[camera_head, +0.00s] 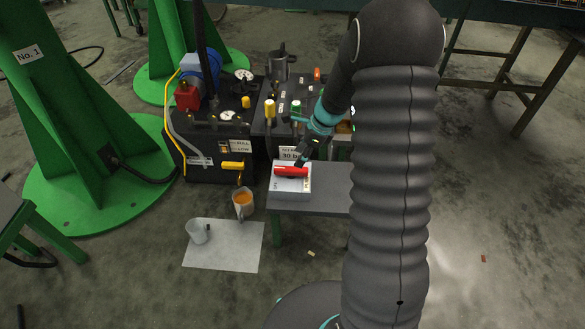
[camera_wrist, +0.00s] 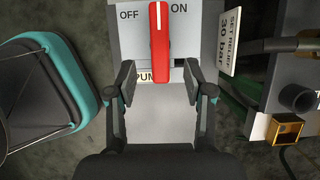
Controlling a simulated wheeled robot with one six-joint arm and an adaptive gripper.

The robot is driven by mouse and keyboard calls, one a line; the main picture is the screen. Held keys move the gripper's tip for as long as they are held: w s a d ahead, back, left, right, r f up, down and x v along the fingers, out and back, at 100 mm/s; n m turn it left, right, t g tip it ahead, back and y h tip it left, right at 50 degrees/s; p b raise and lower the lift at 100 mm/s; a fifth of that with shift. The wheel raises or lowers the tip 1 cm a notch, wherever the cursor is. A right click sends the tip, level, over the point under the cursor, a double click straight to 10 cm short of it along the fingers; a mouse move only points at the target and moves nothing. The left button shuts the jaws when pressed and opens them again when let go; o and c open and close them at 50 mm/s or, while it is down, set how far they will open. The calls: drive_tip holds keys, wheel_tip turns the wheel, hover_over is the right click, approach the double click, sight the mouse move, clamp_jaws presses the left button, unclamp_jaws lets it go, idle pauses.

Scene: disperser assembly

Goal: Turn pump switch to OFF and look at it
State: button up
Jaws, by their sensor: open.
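The pump switch is a light grey box (camera_head: 290,187) with a red handle (camera_head: 291,171), on the grey bench at the centre of the head view. In the wrist view the red handle (camera_wrist: 159,42) stands upright between the printed words OFF on its left and ON on its right. It partly covers the PUMP label (camera_wrist: 146,76).
A "30 bar" sign (camera_wrist: 230,40) stands close to the right of the switch. A black tank unit (camera_head: 210,150) with gauges and valves is behind left. A jug of orange liquid (camera_head: 242,203) and an empty beaker (camera_head: 197,232) stand left of the grey bench (camera_head: 320,196).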

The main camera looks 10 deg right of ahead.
sight(292, 168)
drive_tip(key=x, duration=0.7)
drive_tip(key=shift+b, duration=0.3)
drive_tip(key=shift+r, duration=0.1)
drive_tip(key=shift+c, duration=0.2)
clamp_jaws()
